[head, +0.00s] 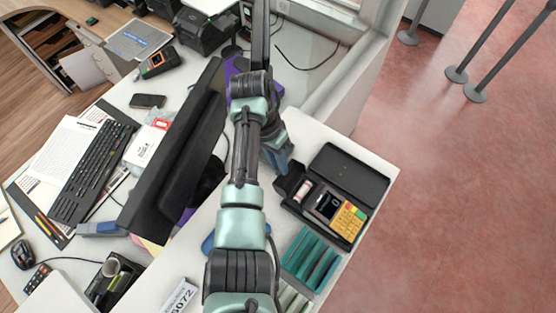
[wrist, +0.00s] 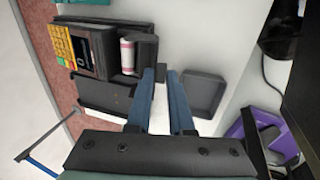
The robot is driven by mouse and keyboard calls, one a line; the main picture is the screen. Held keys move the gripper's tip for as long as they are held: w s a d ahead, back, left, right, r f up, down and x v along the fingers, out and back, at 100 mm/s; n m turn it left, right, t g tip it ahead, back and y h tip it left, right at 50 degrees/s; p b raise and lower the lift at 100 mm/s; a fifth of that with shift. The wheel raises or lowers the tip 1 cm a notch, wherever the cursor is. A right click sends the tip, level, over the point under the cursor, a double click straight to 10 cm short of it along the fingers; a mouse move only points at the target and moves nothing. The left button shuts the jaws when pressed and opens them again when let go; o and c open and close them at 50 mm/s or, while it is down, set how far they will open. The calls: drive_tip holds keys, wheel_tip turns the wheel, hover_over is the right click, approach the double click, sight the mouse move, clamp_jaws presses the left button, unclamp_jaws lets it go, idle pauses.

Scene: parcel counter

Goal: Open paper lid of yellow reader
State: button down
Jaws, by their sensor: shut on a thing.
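The reader (head: 328,207) has a yellow keypad and a dark screen, and sits in a dark housing on the white counter. Its paper lid (head: 291,179) is a small dark cover standing open beside the white-and-pink paper roll (head: 303,190), which is exposed. The wrist view also shows the reader (wrist: 92,50), the roll (wrist: 127,56) and the lid (wrist: 146,49). My gripper (wrist: 162,73) has its blue fingertips at the lid's edge and is shut on it. In the head view my arm partly hides the gripper (head: 281,166).
A black square tray (wrist: 204,95) is beside my fingers. A monitor (head: 175,150) stands left of my arm.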

drive_tip(key=shift+s+d+r+t+y+p, duration=0.25)
drive_tip(key=shift+r+y+p, duration=0.2)
drive_tip(key=shift+p, duration=0.6)
drive_tip(key=shift+s+d+r+t+y+p, duration=0.2)
drive_tip(key=shift+t+y+p, duration=0.25)
drive_tip(key=shift+p, duration=0.4)
drive_tip(key=shift+w+f, duration=0.1)
drive_tip(key=shift+f, duration=0.05)
drive_tip(key=c, duration=0.8)
unclamp_jaws()
drive_tip(key=shift+c, duration=0.2)
wheel_tip(320, 180, up, 13)
drive_tip(key=p, duration=0.2)
drive_tip(key=shift+w+a, duration=0.2)
drive_tip(key=shift+a, duration=0.1)
